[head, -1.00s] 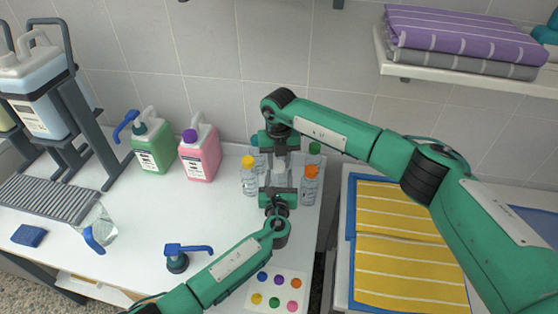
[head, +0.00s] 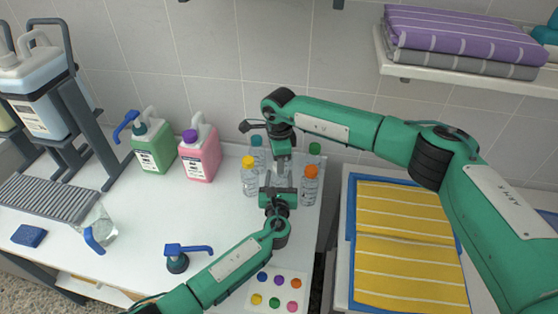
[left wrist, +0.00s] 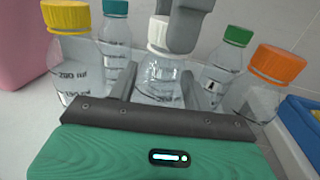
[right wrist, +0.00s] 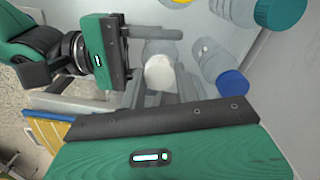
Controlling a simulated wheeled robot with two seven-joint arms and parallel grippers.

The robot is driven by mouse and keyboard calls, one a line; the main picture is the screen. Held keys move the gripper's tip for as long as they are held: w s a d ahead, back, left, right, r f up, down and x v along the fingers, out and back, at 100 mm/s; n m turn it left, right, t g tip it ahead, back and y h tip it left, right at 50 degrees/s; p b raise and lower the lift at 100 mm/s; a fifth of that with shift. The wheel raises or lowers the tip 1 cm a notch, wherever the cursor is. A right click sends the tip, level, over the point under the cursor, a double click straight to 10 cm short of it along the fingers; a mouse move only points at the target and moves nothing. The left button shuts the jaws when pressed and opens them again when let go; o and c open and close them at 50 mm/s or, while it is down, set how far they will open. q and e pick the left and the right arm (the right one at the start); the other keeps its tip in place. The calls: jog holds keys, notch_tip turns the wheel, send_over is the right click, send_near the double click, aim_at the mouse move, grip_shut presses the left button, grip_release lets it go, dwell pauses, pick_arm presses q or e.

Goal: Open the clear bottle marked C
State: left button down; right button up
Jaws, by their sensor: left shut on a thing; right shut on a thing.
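A clear bottle with a white cap (left wrist: 160,32) stands among the other bottles; its body (left wrist: 160,75) shows between my left gripper's fingers. My left gripper (left wrist: 158,88) is shut on the bottle's body from the front. In the head view the left gripper (head: 278,183) largely hides this bottle. My right gripper (head: 283,160) comes from above and is shut on the white cap, which shows between its fingers in the right wrist view (right wrist: 158,72). The right gripper's fingers (right wrist: 163,82) point down at the cap. I cannot read the bottle's mark.
Bottles capped yellow (head: 249,178), orange (head: 310,187), green (head: 314,150) and teal (head: 257,145) stand close around. A blue cap (right wrist: 232,84) shows in the right wrist view. Pink (head: 200,155) and green (head: 153,147) jugs stand left. A blue-handled pump (head: 178,262) lies in front.

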jog(key=n, duration=1.7)
jog(key=shift+r, duration=0.1)
jog(key=n, duration=0.5)
jog(key=shift+n, duration=0.4)
jog(key=shift+r, duration=0.15)
jog(key=shift+r, duration=0.9)
jog(key=shift+r, duration=0.1)
